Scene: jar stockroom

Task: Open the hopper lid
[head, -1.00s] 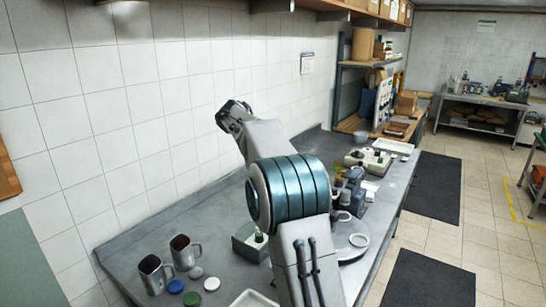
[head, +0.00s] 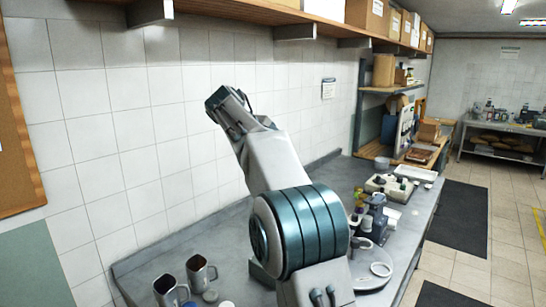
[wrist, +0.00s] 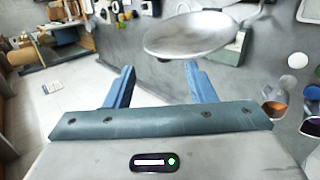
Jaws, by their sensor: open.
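My gripper (head: 228,106) is raised at the end of the arm, in front of the tiled wall and above the bench. In the wrist view its two blue fingers (wrist: 160,66) stand apart with nothing between them. A grey, shallow round piece (wrist: 200,34) with a stem at its right shows just beyond the fingertips; it may be the hopper lid, but I cannot tell. No contact with it is visible. In the head view my arm hides part of the bench, and I cannot make out a hopper there.
Two metal mugs (head: 200,273) stand at the bench's near left. A dark device (head: 374,216) and a light box with knobs (head: 390,187) stand farther right. A wooden shelf (head: 215,8) with boxes runs along the wall above. Dark mats (head: 459,216) lie on the floor.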

